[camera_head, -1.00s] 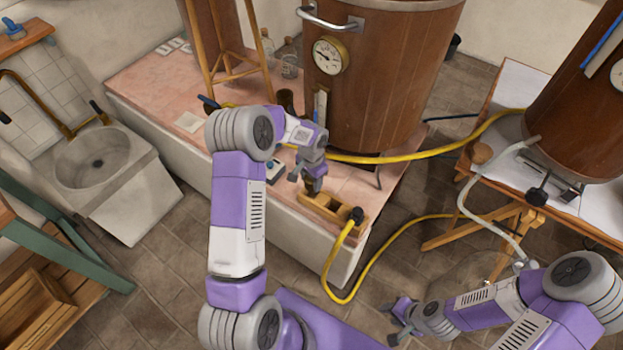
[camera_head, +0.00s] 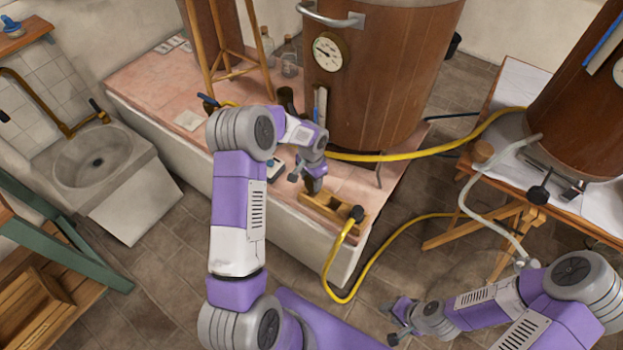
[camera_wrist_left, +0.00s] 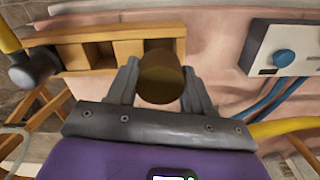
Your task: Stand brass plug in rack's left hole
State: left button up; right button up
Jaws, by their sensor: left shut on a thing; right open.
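The wooden rack (camera_head: 333,211) lies at the front edge of the pink-topped bench, with square openings in its top. It also shows at the upper left of the left wrist view (camera_wrist_left: 122,34). My left gripper (camera_head: 314,189) is at the rack's left end in the head view. In the left wrist view it is shut on the brass plug (camera_wrist_left: 161,78), a dark brassy cylinder. The plug overlaps the rack's end there and hides the opening behind it; I cannot tell whether it is inside. My right gripper (camera_head: 396,325) is open and empty, low over the floor.
A black fitting (camera_head: 355,213) with a yellow hose sits at the rack's right end. A large wooden vat (camera_head: 375,95) with a gauge stands behind. A control box with a blue knob (camera_wrist_left: 283,59) is close by. The tiled floor between bench and right table has hoses.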

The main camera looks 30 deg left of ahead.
aim_at(312, 186)
pick_arm(q)
jog(key=shift+f+b, duration=1.3)
jog(key=shift+f, duration=0.6)
dwell(3.4)
jog(key=o, duration=1.2)
jog(key=shift+r, duration=0.1)
jog(key=shift+r+p, duration=2.5)
jog(key=shift+r, duration=0.95)
